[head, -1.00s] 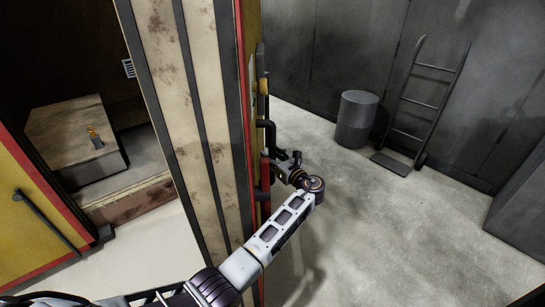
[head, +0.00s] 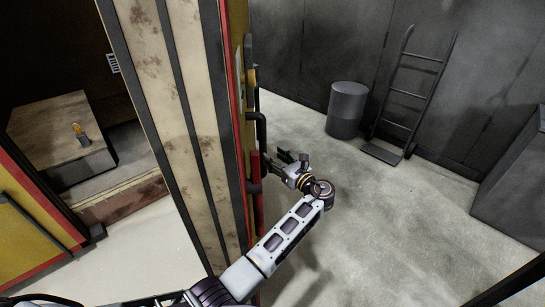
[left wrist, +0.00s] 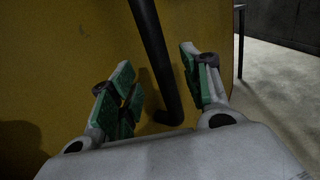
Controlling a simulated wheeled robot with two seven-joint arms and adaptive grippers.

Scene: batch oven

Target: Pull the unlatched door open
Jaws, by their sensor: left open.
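The oven door (head: 168,130) stands wide open, its thick beige-and-dark edge facing me in the head view. Its yellow outer face (left wrist: 75,60) fills much of the left wrist view. A black bar handle (head: 262,130) stands off that face; it also shows in the left wrist view (left wrist: 153,55), running down between the two fingers and bending at its lower end. My left gripper (head: 290,158) is open and empty, just right of the handle with a small gap in the head view. Its green-padded fingers (left wrist: 160,78) are spread. My right gripper is not in view.
The oven's opening shows at left with a wooden crate (head: 50,130) inside, a small orange-topped item (head: 80,134) on it. A grey bin (head: 347,110) and a hand truck (head: 405,95) stand by the back wall. The floor right of the door is clear.

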